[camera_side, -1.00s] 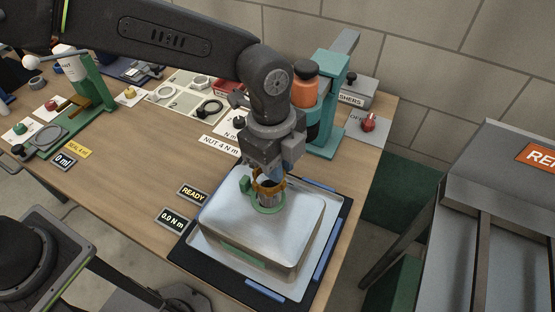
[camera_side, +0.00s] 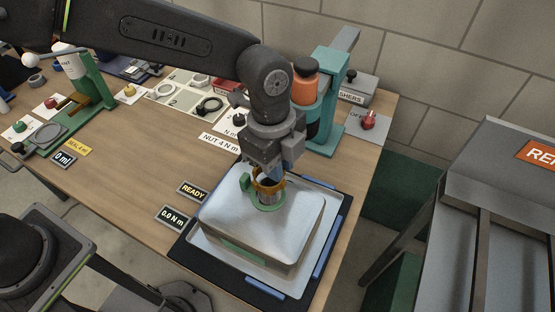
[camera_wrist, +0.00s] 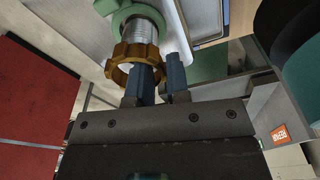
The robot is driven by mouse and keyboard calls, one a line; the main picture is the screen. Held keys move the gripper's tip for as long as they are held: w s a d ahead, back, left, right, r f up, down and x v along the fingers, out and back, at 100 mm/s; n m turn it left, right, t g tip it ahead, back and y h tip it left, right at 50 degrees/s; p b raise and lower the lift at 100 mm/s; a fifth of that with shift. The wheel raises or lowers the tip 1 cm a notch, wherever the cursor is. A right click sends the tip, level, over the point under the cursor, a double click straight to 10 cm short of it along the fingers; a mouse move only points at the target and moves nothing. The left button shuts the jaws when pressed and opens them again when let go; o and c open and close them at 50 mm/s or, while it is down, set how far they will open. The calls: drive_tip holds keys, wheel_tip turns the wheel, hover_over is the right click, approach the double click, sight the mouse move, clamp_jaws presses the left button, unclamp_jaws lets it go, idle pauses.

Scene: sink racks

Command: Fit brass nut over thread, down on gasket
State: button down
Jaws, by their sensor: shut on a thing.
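The brass nut (camera_side: 270,187) is a notched ring at the upper end of the upright silver threaded tube (camera_wrist: 143,32). In the wrist view the nut (camera_wrist: 120,66) appears around the tube's end, with bare thread showing between it and the green gasket ring (camera_wrist: 122,16). The gasket (camera_side: 268,208) lies around the tube's base on the upturned steel sink (camera_side: 240,225). My gripper (camera_wrist: 163,72) is shut on the nut's wall at one side. In the side view my gripper (camera_side: 266,172) is directly above the tube and hides part of the nut.
The sink rests on a pale tray on a dark mat with blue strips (camera_side: 265,291). A teal stand (camera_side: 328,130) with an orange-topped tool (camera_side: 305,85) stands close behind my gripper. READY (camera_side: 192,190) and 0.0 N m (camera_side: 173,219) displays lie at left. Bare tabletop lies left of them.

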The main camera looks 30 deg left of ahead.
drive_tip(key=shift+f, duration=0.55)
drive_tip(key=c, duration=1)
unclamp_jaws()
drive_tip(key=r, duration=0.4)
drive_tip(key=a+r, duration=0.1)
drive_tip(key=r, duration=0.8)
drive_tip(key=shift+w+a+r, duration=0.15)
drive_tip(key=shift+a+r, duration=0.1)
drive_tip(key=shift+r, duration=0.15)
